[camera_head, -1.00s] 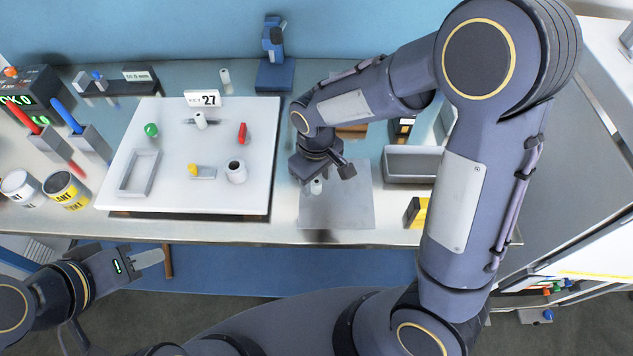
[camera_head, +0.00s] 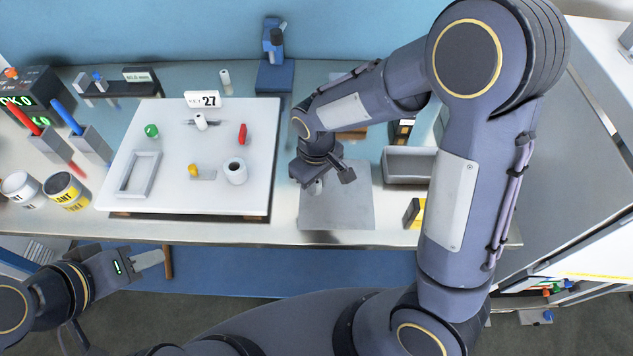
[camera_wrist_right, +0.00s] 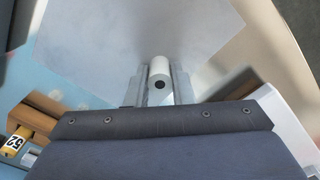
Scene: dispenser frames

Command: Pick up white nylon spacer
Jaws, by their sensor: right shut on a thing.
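The white nylon spacer (camera_wrist_right: 159,72) is a small white cylinder with a dark hole in its end. In the right wrist view it sits between the fingers of my right gripper (camera_wrist_right: 160,88), which is shut on it. In the head view the spacer (camera_head: 316,187) shows partly below my right gripper (camera_head: 318,180), over the grey mat (camera_head: 340,212). I cannot tell whether it touches the mat. My left gripper (camera_head: 150,260) is at the lower left, in front of the bench edge and away from the spacer. Whether its fingers are apart is unclear.
A white board (camera_head: 200,135) left of the mat carries a green piece, a red piece, a yellow piece, a frame and white cylinders. A grey tray (camera_head: 408,180) and a black-and-yellow block (camera_head: 413,212) stand right of the mat. A blue stand (camera_head: 275,72) is behind.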

